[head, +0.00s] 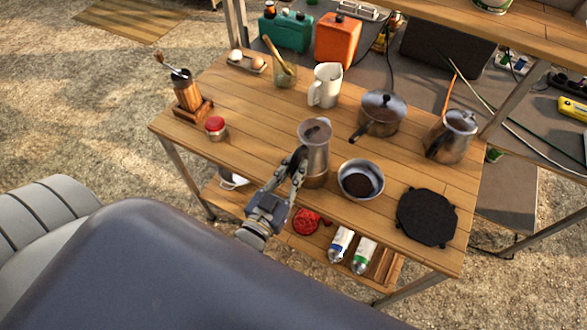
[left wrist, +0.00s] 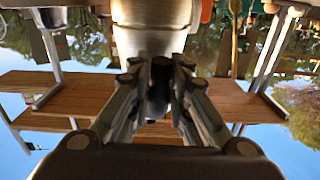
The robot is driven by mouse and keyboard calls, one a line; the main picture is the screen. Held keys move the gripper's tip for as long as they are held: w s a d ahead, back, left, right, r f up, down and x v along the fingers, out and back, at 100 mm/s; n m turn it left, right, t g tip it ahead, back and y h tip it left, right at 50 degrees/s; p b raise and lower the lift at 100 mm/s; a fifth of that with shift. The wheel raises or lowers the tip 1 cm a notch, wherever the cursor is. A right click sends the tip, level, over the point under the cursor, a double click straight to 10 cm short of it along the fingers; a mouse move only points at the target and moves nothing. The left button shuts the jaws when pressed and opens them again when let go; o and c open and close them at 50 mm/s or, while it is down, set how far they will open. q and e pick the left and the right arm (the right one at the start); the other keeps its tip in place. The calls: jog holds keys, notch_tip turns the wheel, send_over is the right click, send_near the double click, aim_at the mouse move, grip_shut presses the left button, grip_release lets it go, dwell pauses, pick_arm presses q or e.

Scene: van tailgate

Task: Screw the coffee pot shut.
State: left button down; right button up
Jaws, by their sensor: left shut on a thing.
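My left gripper (head: 302,160) is shut on a tall silver metal cylinder (head: 316,160) that looks like the lower part of the coffee pot. The cylinder stands upright near the table's front edge, with brown showing at its top. In the left wrist view, the fingers (left wrist: 161,64) close against the cylinder's metal wall (left wrist: 155,38). A silver spouted pot with a lid (head: 452,142), likely the coffee pot's upper part, stands apart at the table's right end. My right gripper is in neither view.
A lidded saucepan (head: 378,118), a white jug (head: 325,87) and a red-lidded jar (head: 216,127) stand around. The wooden table (head: 262,165) is bare left of the cylinder.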

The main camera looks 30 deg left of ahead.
pick_arm(q)
jog(key=shift+f, duration=0.25)
dwell(0.5)
jog(key=c, duration=1.4)
grip_release()
jog(key=shift+f, duration=0.1)
jog(key=shift+s, duration=0.15)
jog(key=s, duration=1.1)
jog(key=shift+s+a, duration=0.15)
jog(key=shift+s, duration=0.25)
